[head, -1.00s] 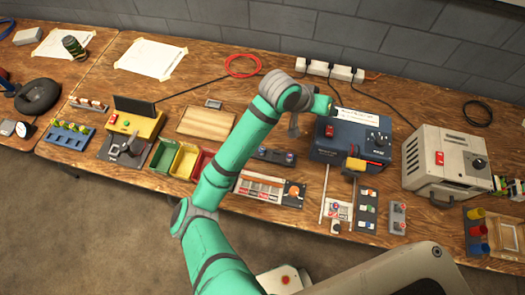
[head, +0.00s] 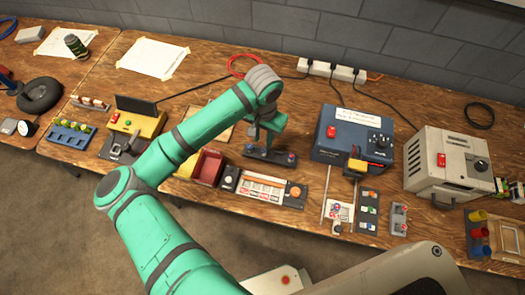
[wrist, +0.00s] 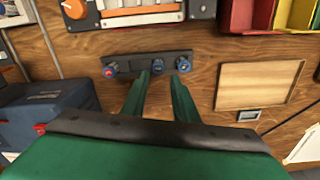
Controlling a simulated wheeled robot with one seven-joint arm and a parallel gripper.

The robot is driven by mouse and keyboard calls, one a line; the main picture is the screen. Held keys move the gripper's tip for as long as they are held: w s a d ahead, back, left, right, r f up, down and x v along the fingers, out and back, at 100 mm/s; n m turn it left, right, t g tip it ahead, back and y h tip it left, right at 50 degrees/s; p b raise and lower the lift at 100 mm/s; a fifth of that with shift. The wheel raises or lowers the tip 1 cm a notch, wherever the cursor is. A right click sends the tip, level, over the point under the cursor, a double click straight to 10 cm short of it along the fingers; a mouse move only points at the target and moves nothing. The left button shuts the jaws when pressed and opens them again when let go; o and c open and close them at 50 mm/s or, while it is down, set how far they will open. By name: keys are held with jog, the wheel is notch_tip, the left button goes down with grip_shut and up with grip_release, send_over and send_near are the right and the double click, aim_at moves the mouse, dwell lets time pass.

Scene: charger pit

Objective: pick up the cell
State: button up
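A dark rack (head: 270,156) lies on the bench and also shows in the wrist view (wrist: 132,64). My gripper (wrist: 160,75) is open, pointing down over the rack. In the wrist view its fingertips appear either side of the middle piece, with nothing visibly held. It partly hides the rack in the head view (head: 263,147).
A blue box (head: 350,135) with a dial stands right of the rack. A panel with an orange strip (head: 265,187) lies in front. A red bin (head: 207,168) is left, and a wooden board (wrist: 258,86) is behind. A pale metal unit (head: 445,165) stands further right.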

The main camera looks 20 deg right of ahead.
aim_at(264, 150)
jog(key=shift+d+f, duration=0.15)
jog(key=shift+f, duration=0.4)
jog(key=shift+s+f, duration=0.15)
jog(key=shift+f, duration=1.05)
jog(key=shift+s+f, duration=0.15)
jog(key=shift+f, duration=1.05)
grip_shut()
